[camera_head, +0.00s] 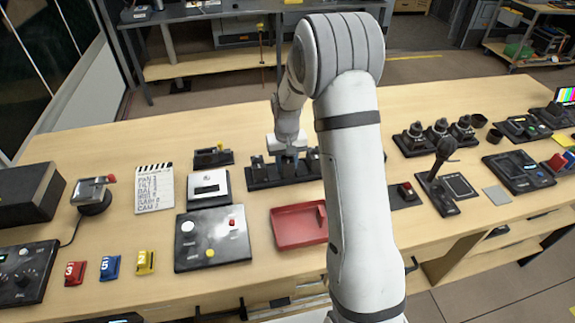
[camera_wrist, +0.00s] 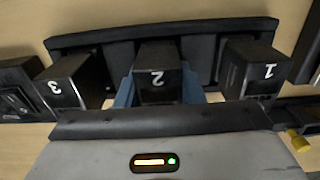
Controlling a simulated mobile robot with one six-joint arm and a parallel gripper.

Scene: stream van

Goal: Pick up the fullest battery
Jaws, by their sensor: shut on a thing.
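A black charger (camera_head: 264,179) stands on the wooden table, below my gripper (camera_head: 289,154). In the wrist view the charger's back wall (camera_wrist: 90,40) shows behind three dark batteries with white numbers: battery 3 (camera_wrist: 72,82) at left, battery 2 (camera_wrist: 157,88) in the middle and battery 1 (camera_wrist: 250,72) at right. My gripper's blue fingers (camera_wrist: 158,88) are shut on battery 2, one on each side. Battery 2 appears still at the charger, in line with the others; I cannot tell whether it is lifted. No charge level on the batteries is readable.
An empty-looking red tray (camera_head: 298,226) lies in front of the charger. A white-topped device (camera_head: 208,188) and a grey button panel (camera_head: 213,249) stand at left. A joystick (camera_head: 440,165) and a red-button box (camera_head: 405,194) stand right of my arm. Bare table shows around the tray.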

